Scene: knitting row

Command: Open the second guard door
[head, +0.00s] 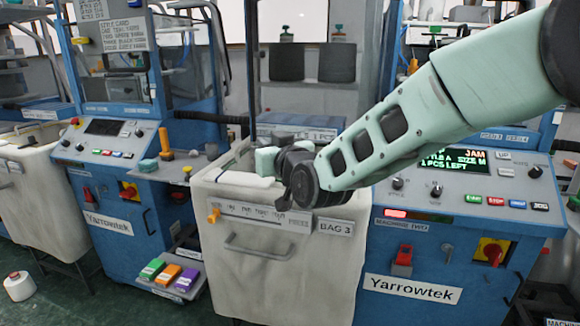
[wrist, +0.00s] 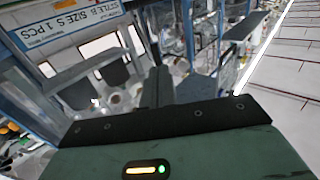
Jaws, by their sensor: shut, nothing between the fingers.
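Two blue knitting machines show in the head view, a left one (head: 115,165) and a second one (head: 420,265) labelled Yarrowtek. The second machine's display (head: 455,160) reads JAM. Its upper front is partly hidden behind my arm, and I cannot clearly tell a guard door or its handle there. A dark upright post (head: 250,60) stands at the left of that opening. My gripper (head: 284,203) is over the white bin marked BAG 3 (head: 250,265), apart from any door I can see. In the wrist view its fingers (wrist: 177,88) are shut and empty.
A side shelf with an orange-handled item (head: 164,142) is left of the bin. Green, orange and purple blocks (head: 170,275) sit low on a ledge. A blue-edged STYLE B card (wrist: 65,28) shows in the wrist view.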

